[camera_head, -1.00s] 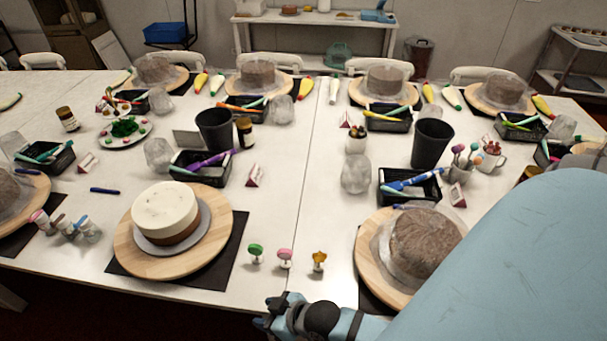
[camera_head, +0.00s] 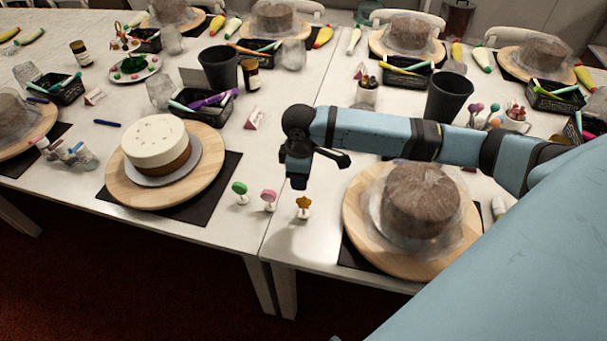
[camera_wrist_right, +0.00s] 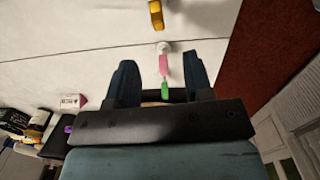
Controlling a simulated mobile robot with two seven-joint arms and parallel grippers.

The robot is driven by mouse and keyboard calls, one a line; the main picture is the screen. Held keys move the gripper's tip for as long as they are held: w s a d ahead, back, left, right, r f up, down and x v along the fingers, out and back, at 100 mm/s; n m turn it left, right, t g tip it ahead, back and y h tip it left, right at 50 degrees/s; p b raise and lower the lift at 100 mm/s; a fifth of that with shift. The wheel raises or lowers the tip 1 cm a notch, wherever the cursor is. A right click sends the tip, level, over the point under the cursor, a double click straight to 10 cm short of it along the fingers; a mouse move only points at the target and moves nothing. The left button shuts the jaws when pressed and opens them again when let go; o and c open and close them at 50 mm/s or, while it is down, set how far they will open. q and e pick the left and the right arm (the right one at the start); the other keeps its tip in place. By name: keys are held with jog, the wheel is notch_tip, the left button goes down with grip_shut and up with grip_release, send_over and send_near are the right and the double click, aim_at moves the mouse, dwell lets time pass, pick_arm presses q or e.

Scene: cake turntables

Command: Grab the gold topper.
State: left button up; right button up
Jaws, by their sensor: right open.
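The gold topper (camera_head: 304,203) stands upright on a small white base near the front edge of the table. It also shows at the top of the right wrist view (camera_wrist_right: 156,14), beyond the fingertips. My right gripper (camera_head: 298,178) is above and just behind the gold topper in the head view, apart from it. In the right wrist view its two fingers (camera_wrist_right: 146,78) are spread and hold nothing. The pink topper (camera_wrist_right: 163,64) and green topper (camera_wrist_right: 166,89) show in the gap between the fingers in that view. My left gripper is out of view.
The pink topper (camera_head: 268,196) and green topper (camera_head: 240,189) stand in a row left of the gold one. A frosted cake (camera_head: 155,142) is further left. A wrapped cake (camera_head: 420,200) on a wooden turntable (camera_head: 362,235) is close on the right.

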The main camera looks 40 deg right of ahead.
aim_at(304, 198)
notch_tip(304, 198, down, 7)
jog(key=shift+f, duration=0.1)
jog(key=shift+s+d+f, duration=0.1)
jog(key=shift+d+f, duration=0.1)
jog(key=shift+f, duration=1.15)
jog(key=shift+d+f, duration=0.15)
jog(key=shift+f, duration=1.2)
jog(key=shift+c, duration=0.2)
grip_shut()
